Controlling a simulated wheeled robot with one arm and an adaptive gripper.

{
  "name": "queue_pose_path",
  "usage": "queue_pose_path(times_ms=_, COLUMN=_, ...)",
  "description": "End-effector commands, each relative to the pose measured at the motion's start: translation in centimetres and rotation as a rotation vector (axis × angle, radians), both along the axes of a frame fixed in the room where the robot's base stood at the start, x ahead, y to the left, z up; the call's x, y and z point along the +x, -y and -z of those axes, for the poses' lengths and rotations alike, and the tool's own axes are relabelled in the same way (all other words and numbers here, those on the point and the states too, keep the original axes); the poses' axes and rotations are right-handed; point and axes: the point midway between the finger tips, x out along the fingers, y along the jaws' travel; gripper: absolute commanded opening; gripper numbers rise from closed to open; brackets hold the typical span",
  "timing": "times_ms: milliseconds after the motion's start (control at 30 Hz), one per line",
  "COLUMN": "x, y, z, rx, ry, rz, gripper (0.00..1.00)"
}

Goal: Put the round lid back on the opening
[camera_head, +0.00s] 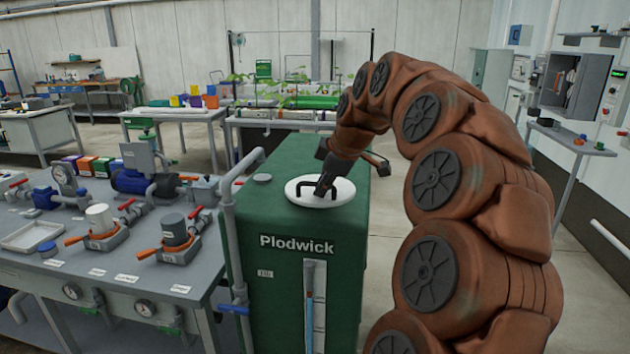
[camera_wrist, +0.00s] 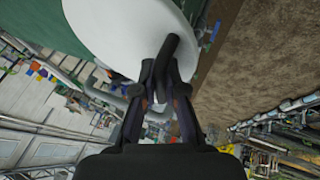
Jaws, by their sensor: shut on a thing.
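The round white lid (camera_head: 345,191) with a black handle is at the top of the green tank marked Plodwick (camera_head: 285,222). My gripper (camera_head: 322,188) reaches down to the lid from behind and is shut on its handle. In the wrist view, the fingers (camera_wrist: 161,80) close around the black handle (camera_wrist: 168,50), with the white lid (camera_wrist: 105,35) beyond them. The opening is not visible; the lid hides that part of the tank top. I cannot tell whether the lid rests on the tank or is slightly above it.
A small grey cap (camera_head: 262,178) sits on the tank top, left of the lid. A grey pipe (camera_head: 228,235) runs up the tank's left side. A bench (camera_head: 130,270) with valves and a blue pump stands at the left.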

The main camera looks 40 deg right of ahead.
Motion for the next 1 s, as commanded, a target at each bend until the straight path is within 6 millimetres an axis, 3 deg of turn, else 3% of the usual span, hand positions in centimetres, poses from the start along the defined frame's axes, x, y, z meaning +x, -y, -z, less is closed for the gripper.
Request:
queue_pose_path(times_ms=700, x=7.9, y=5.9, z=0.9, rx=0.002, ry=-0.004, rz=-0.001, gripper=0.00)
queue_pose_path(times_ms=1000, x=9.5, y=7.2, z=1.1, rx=0.001, ry=-0.001, rz=0.000, gripper=0.00)
